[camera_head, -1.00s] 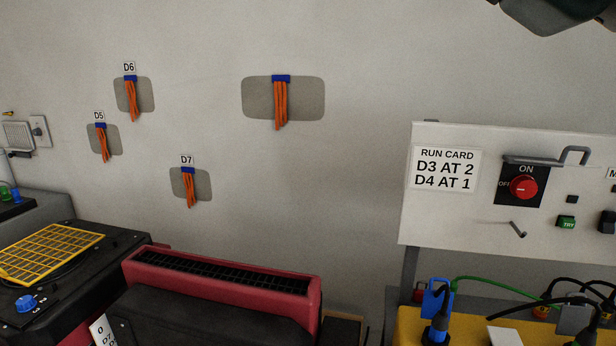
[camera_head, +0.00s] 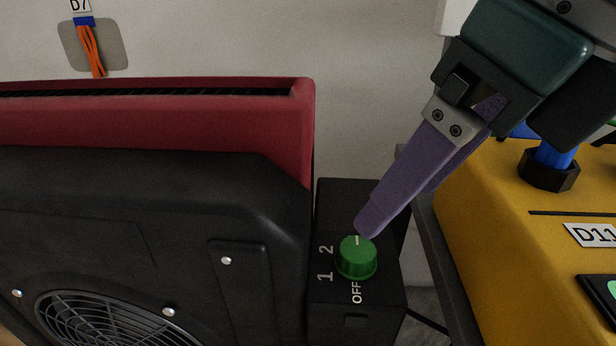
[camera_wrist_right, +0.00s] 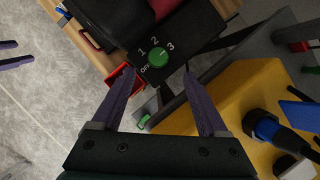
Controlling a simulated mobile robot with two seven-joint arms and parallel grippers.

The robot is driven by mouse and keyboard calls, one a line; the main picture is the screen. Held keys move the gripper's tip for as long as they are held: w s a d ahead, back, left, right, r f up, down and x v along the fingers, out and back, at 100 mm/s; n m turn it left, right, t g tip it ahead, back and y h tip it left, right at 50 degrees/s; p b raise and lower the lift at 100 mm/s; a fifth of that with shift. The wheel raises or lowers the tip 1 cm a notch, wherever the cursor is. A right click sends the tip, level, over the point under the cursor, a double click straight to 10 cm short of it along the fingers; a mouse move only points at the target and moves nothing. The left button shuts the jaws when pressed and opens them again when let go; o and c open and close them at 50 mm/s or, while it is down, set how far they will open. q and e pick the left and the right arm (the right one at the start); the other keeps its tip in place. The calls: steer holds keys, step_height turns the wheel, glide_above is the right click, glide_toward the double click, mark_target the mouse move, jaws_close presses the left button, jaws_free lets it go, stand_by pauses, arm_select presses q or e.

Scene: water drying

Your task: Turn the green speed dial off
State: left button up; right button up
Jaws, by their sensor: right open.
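The green speed dial (camera_head: 357,259) sits on a black control box (camera_head: 355,322) beside the black fan housing. In the head view it shows 1, 2 and OFF; the right wrist view shows the dial (camera_wrist_right: 158,57) with OFF, 1, 2 and 3. Its white mark appears to point toward 3. My right gripper (camera_head: 372,222) reaches down from the upper right, a fingertip close to the dial; contact is unclear. In the right wrist view its purple fingers (camera_wrist_right: 159,72) are apart, with the dial just beyond the gap. Two separated purple fingers (camera_wrist_right: 10,52), apparently my left gripper's, show at the left edge.
A red-topped black fan unit (camera_head: 200,125) stands left of the dial. A yellow box (camera_head: 500,260) with a blue connector (camera_head: 556,157) stands close on the right. An orange-ribboned D7 patch (camera_head: 92,45) hangs on the wall behind.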

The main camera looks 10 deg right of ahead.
mark_target(357, 249)
steer(key=b+x, duration=0.1)
steer(key=x, duration=0.7)
steer(key=shift+a+f+b, duration=0.15)
steer(key=shift+f+b, duration=0.15)
steer(key=shift+f, duration=0.1)
jaws_close()
